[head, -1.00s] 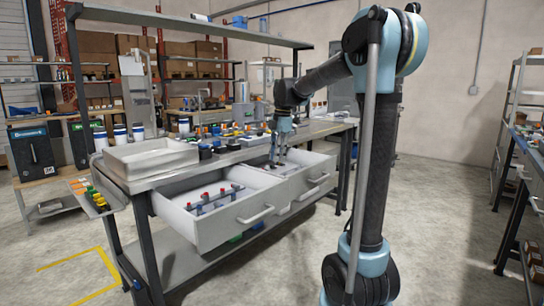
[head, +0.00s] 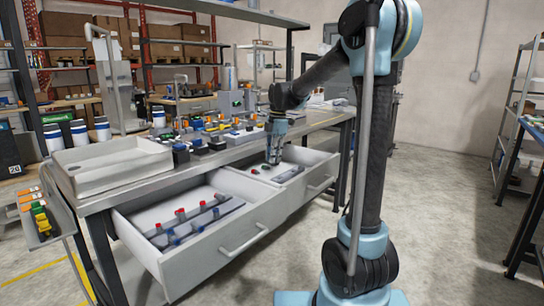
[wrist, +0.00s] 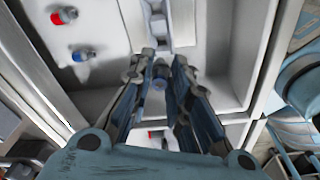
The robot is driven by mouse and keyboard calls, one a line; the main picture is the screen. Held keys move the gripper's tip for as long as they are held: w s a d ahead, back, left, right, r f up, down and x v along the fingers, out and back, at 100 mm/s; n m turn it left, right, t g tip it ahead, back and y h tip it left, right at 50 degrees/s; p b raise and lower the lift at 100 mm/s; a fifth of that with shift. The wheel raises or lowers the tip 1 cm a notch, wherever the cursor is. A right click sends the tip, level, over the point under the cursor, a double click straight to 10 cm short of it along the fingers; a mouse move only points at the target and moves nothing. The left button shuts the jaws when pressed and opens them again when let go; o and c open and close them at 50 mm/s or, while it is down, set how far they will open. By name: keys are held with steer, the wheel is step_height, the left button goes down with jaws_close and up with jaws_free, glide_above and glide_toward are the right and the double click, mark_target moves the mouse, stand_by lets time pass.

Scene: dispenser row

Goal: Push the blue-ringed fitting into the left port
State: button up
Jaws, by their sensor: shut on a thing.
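My gripper (head: 273,158) reaches down into the open right drawer (head: 318,177). In the wrist view its fingers (wrist: 160,78) are shut on a small dark piece with blue on it, apparently the blue-ringed fitting (wrist: 158,84); the fingers hide much of it. A grey rail (wrist: 155,25) lies just beyond the fingertips; it also shows in the head view (head: 289,174). Its ports are too small to make out, and I cannot tell whether the fitting touches it. A red-ended fitting (wrist: 64,16) and another blue-ended fitting (wrist: 84,55) lie loose on the drawer floor.
The left drawer (head: 228,243) is open and holds rails with several red and blue caps. The drawer walls (wrist: 246,60) stand close around my gripper. A pale tray (head: 112,167) and many small parts are on the bench above.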

steer(key=shift+a+f, duration=0.2)
steer(key=shift+f, duration=2.95)
steer(key=shift+f, duration=0.5)
steer(key=shift+f, duration=0.35)
steer(key=shift+f, duration=0.25)
steer(key=shift+s+d+f, duration=0.1)
steer(key=shift+s+f, duration=0.05)
steer(key=shift+f, duration=0.1)
steer(key=shift+s+f, duration=0.1)
steer(key=shift+s, duration=0.15)
